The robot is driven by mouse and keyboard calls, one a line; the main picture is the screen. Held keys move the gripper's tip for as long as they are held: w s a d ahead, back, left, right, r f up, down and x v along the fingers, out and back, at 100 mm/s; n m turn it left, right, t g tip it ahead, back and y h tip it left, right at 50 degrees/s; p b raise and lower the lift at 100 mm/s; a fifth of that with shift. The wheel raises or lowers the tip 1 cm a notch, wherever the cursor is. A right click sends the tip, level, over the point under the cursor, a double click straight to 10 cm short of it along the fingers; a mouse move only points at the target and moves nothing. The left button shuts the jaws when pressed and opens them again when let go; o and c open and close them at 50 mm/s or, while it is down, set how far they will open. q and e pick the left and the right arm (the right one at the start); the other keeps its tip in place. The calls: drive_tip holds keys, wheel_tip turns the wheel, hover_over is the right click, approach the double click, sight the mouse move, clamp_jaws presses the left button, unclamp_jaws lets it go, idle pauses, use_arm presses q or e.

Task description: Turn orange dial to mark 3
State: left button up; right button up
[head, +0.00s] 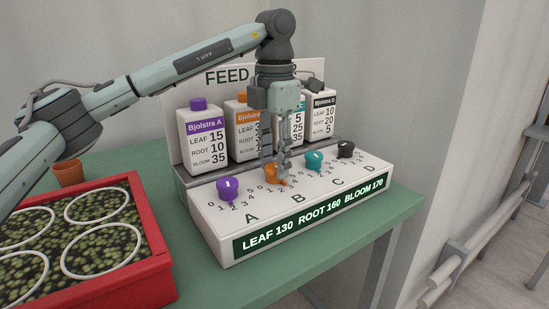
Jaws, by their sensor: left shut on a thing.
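The orange dial (271,178) is the B dial on the white feed panel (215,220), second from the left. My left gripper (275,170) reaches down from above and is shut on the orange dial. The fingers cover part of the dial and some of its number marks, so I cannot tell which mark it points to. The purple dial A (228,186), teal dial C (314,158) and black dial D (346,149) stand in the same row. The lit display (310,217) reads LEAF 130, ROOT 160, BLOOM 170. My right gripper is not in view.
Behind the dials stand a purple-capped bottle (203,140), an orange-labelled bottle (242,132), a teal-labelled bottle partly hidden by my gripper, and a black-labelled bottle (325,115). A red tray (158,262) with white rings is at left on the green table (225,286). A terracotta pot (68,173) stands behind the tray.

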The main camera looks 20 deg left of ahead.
sight(274, 166)
use_arm(q)
drive_tip(key=shift+n, duration=0.3)
idle(0.4)
drive_tip(key=o, duration=1.2)
drive_tip(key=shift+c, duration=0.2)
drive_tip(key=shift+r, duration=0.1)
wheel_tip(274, 166, up, 12)
